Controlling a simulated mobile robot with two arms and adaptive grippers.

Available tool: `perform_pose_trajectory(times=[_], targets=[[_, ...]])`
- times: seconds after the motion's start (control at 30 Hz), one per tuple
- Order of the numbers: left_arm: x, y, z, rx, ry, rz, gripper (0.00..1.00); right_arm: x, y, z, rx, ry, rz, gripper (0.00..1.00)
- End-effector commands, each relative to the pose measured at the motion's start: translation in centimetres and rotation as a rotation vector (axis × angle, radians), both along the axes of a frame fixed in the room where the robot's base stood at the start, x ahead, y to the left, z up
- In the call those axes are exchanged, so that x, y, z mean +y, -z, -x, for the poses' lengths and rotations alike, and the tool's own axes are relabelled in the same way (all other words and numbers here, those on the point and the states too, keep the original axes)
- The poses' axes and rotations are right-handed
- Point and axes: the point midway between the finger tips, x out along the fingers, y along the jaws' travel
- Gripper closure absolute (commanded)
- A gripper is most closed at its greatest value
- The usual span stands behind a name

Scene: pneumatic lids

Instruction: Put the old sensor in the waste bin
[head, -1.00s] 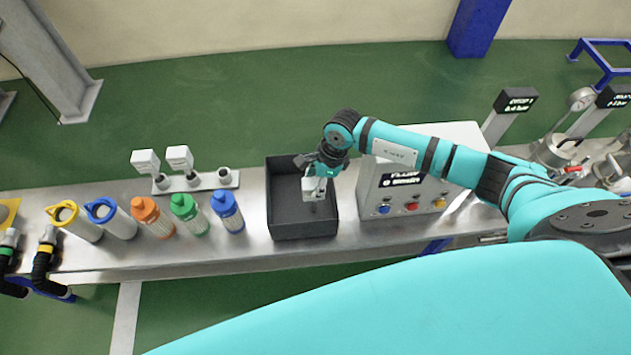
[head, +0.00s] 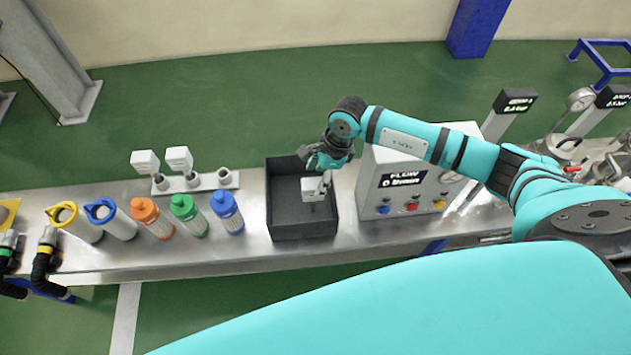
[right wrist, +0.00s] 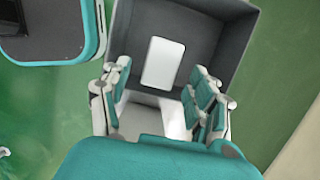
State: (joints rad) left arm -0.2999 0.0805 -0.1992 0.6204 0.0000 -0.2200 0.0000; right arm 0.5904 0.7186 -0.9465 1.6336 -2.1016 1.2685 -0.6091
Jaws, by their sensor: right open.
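The old sensor, a white box with a dark stem (head: 314,188), shows inside the dark grey waste bin (head: 272,205). In the right wrist view its white face (right wrist: 163,63) lies within the bin (right wrist: 225,50), beyond the fingertips. My right gripper (head: 316,168) is over the bin's right back part, with its fingers spread. In the right wrist view the open fingers (right wrist: 160,90) stand apart with no sensor gripped between them. Whether the sensor touches the bin floor is hard to tell. My left gripper is not in view.
A rack (head: 195,182) left of the bin holds two white sensors and an empty socket. Several coloured canisters (head: 184,207) stand in front of it. A control box (head: 418,185) with buttons stands close right of the bin.

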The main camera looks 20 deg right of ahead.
Motion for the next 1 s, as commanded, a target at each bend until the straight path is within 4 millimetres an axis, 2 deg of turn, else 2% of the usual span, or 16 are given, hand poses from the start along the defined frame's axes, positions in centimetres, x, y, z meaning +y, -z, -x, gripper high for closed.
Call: perform_pose_trajectory(times=[0.03,0.2,0.4,0.6,1.0], targets=[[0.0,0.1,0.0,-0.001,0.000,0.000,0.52,-0.4,-1.2,-0.1,-0.005,0.000,0.000,0.39],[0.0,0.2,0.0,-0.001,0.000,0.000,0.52,-1.4,-4.7,0.2,-0.005,0.000,0.001,0.39],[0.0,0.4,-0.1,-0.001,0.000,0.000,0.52,-2.0,-7.5,0.5,-0.002,0.001,0.001,0.39],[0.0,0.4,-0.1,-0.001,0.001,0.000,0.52,-2.3,-8.4,0.6,0.000,0.001,0.000,0.39],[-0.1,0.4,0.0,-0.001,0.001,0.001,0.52,-2.2,-8.4,0.6,0.000,0.000,0.000,0.39]])
